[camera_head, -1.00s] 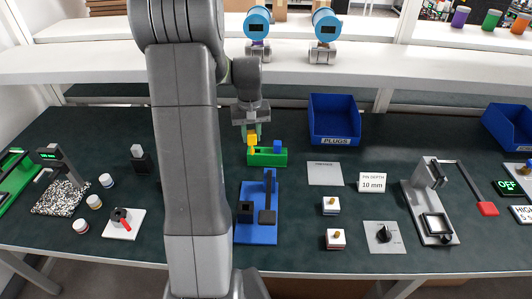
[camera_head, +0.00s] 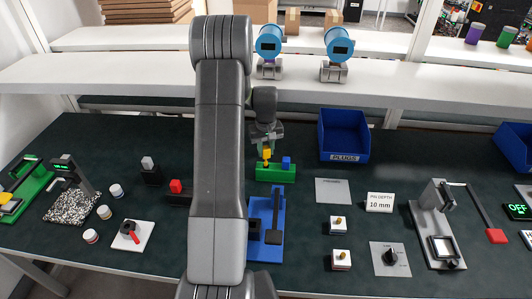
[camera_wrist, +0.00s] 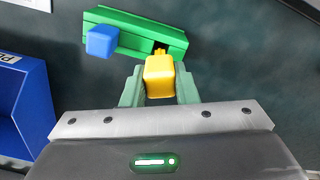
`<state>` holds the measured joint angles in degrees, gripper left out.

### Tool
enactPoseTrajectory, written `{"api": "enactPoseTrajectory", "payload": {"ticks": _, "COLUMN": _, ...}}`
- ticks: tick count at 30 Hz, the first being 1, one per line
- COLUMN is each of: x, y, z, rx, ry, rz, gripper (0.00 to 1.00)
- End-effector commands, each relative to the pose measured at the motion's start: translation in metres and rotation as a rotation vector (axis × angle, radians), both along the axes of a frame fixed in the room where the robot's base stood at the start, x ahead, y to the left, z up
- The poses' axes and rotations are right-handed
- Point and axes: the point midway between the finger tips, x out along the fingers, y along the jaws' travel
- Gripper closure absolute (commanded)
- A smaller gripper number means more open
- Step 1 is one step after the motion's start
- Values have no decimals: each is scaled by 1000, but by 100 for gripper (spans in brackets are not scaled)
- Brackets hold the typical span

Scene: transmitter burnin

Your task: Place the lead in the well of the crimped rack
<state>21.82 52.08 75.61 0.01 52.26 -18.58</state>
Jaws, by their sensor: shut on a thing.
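A yellow lead (camera_wrist: 160,77) is held between the two green fingers of my gripper (camera_wrist: 160,88) in the wrist view. The lead also shows in the head view (camera_head: 266,154), by the left part of a green rack (camera_head: 276,173). In the wrist view the green rack (camera_wrist: 125,32) lies just beyond the lead. A dark opening shows in it beside the lead's tip. I cannot tell whether the tip is inside the opening. A blue lead (camera_wrist: 101,41) stands at the rack's other end, also visible in the head view (camera_head: 286,162).
A blue PLUGS bin (camera_head: 344,136) stands right of the rack. A blue fixture (camera_head: 266,225) stands in front of it. A red-topped block (camera_head: 176,187) is left of my arm. A grey plate (camera_head: 332,191) lies to the right. A shelf (camera_head: 330,87) runs behind.

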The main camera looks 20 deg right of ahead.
Motion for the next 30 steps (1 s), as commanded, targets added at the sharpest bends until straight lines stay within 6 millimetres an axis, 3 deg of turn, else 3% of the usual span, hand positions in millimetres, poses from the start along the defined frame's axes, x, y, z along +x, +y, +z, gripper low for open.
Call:
{"api": "enactPoseTrajectory", "payload": {"ticks": 5, "x": 0, "y": 0, "z": -20, "rx": 0, "ry": 1, "rz": 0, "gripper": 99}}
{"api": "enactPoseTrajectory", "payload": {"ticks": 26, "x": 0, "y": 0, "z": -33, "rx": 0, "ry": 0, "rz": -1, "gripper": 99}}
{"api": "enactPoseTrajectory", "payload": {"ticks": 27, "x": 0, "y": 0, "z": -33, "rx": 0, "ry": 0, "rz": -1, "gripper": 72}}
{"api": "enactPoseTrajectory", "payload": {"ticks": 30, "x": 0, "y": 0, "z": -33, "rx": 0, "ry": 0, "rz": -1, "gripper": 52}}
